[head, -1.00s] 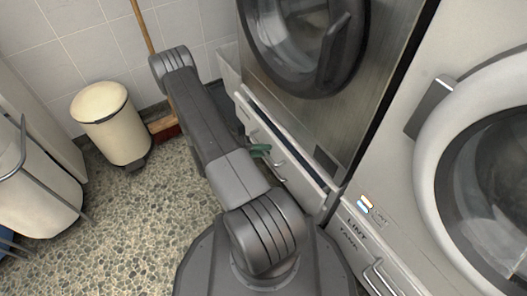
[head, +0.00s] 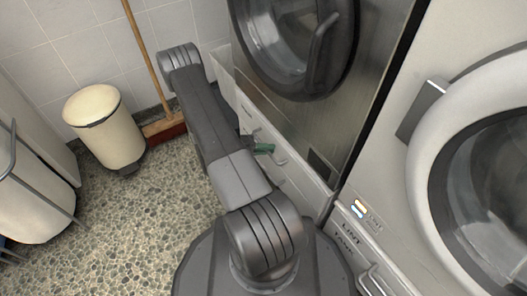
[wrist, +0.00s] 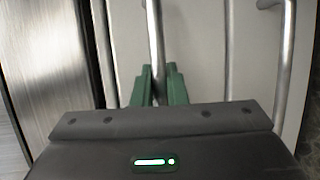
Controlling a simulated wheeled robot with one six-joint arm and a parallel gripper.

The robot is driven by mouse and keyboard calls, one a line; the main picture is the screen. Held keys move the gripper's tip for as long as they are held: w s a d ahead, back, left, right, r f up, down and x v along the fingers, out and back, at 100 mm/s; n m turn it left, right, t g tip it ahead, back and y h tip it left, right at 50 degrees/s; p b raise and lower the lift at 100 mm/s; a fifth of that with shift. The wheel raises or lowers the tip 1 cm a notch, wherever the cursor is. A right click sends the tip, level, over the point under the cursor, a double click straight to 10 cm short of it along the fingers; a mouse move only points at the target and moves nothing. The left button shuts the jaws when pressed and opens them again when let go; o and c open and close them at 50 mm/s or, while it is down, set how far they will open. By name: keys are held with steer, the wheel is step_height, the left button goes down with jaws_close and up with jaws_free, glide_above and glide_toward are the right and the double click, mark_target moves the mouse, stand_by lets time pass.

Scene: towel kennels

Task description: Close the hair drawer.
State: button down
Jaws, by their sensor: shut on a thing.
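My gripper (head: 264,149), with green fingers, is low at the pale drawer fronts (head: 300,185) under the steel-fronted machine. In the wrist view, the green fingers (wrist: 158,86) are shut on an upright metal bar handle (wrist: 153,40), one finger on each side. No hair label is readable on these fronts. My arm hides part of them in the head view, so I cannot tell how far the held drawer stands out.
Another bar handle (wrist: 286,70) stands to the right in the wrist view. The steel machine (head: 345,130) rises above the drawers. A white machine (head: 405,200) with a "LINT TANK" label is at right. A cream bin (head: 105,130) and a broom (head: 165,128) stand at left; speckled floor between is clear.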

steer(key=c, duration=1.7)
jaws_free()
steer(key=shift+d, duration=0.1)
steer(key=p+v, duration=0.3)
steer(key=v, duration=1.1)
steer(key=shift+d, duration=0.1)
steer(key=b+x, duration=0.3)
steer(key=x, duration=1)
steer(key=shift+d+f, duration=0.15)
steer(key=shift+d, duration=0.05)
steer(key=shift+s+a+p, duration=0.2)
steer(key=shift+s+a, duration=0.1)
steer(key=shift+a, duration=0.2)
steer(key=shift+s+a+p, duration=0.15)
steer(key=shift+s+a, duration=0.15)
steer(key=shift+a, duration=0.2)
